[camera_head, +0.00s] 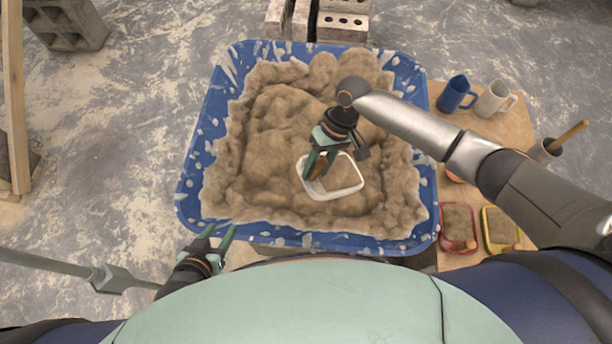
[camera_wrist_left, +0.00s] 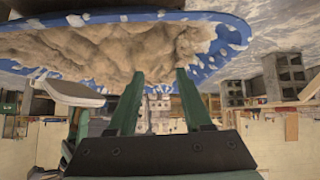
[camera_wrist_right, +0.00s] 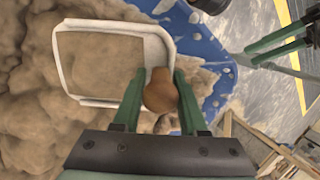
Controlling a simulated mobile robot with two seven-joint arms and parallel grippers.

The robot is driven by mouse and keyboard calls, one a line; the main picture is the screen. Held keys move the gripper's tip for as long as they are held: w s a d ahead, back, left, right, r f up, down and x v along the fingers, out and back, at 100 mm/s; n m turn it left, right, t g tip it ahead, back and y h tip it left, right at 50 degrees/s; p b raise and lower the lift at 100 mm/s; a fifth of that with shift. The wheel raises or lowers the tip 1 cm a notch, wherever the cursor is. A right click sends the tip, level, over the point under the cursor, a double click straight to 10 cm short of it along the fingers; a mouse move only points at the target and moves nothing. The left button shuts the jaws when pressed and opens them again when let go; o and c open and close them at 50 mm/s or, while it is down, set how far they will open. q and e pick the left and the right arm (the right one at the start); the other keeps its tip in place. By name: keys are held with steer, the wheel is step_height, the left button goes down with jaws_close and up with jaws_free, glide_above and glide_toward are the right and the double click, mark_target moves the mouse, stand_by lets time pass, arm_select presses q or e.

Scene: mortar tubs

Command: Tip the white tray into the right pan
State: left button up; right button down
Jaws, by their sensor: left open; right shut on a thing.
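The white tray (camera_head: 345,192) is over the big blue tub (camera_head: 190,185) of sand-coloured mortar (camera_head: 275,120). Its inside looks sand-coloured in the right wrist view (camera_wrist_right: 72,98). My right gripper (camera_head: 320,168) is shut on a brown grip at the tray's edge (camera_wrist_right: 160,92). The tray looks about level, and in the left wrist view a white rim that looks like it (camera_wrist_left: 68,92) hangs clear of the mortar. My left gripper (camera_head: 220,232) is open and empty outside the tub's near left corner. I cannot make out a pair of pans; my right arm covers part of the board.
A wooden board (camera_head: 515,125) at the right holds a blue mug (camera_head: 456,95), a white mug (camera_head: 495,98), a red tray (camera_head: 459,225), a yellow tray (camera_head: 500,228) and a pot with a wooden stick (camera_head: 545,150). Grey blocks (camera_head: 342,27) stand behind the tub.

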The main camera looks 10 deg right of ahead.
mark_target(328, 161)
steer(key=d+y, duration=0.1)
steer(key=d+r+b, duration=0.1)
steer(key=w+y, duration=0.1)
steer(key=shift+d+r+g+y+b, duration=0.25)
steer(key=shift+d+g+y+b, duration=0.05)
steer(key=shift+d+b, duration=0.1)
arm_select(q)
steer(key=shift+m+h, duration=0.3)
steer(key=shift+h, duration=0.1)
steer(key=d+f+b, duration=0.1)
steer(key=w+f+b, duration=0.1)
steer(key=d+f+b, duration=0.1)
steer(key=shift+w+d, duration=0.3)
steer(key=shift+d, duration=0.05)
steer(key=shift+f+b, duration=0.2)
steer(key=shift+b, duration=0.4)
steer(key=shift+w+a, duration=0.15)
steer(key=shift+a, duration=0.05)
steer(key=shift+s+f+b, duration=0.25)
steer(key=shift+s+b, duration=0.05)
steer(key=shift+s, duration=0.1)
arm_select(e)
steer(key=w+d+r+g+y, duration=0.1)
steer(key=d+r+y, duration=0.1)
steer(key=d+y, duration=0.2)
steer(key=shift+w+d+r+n+g+y, duration=0.2)
steer(key=shift+d+n+g+y, duration=0.1)
steer(key=shift+d, duration=0.55)
arm_select(q)
steer(key=shift+w+a, duration=0.1)
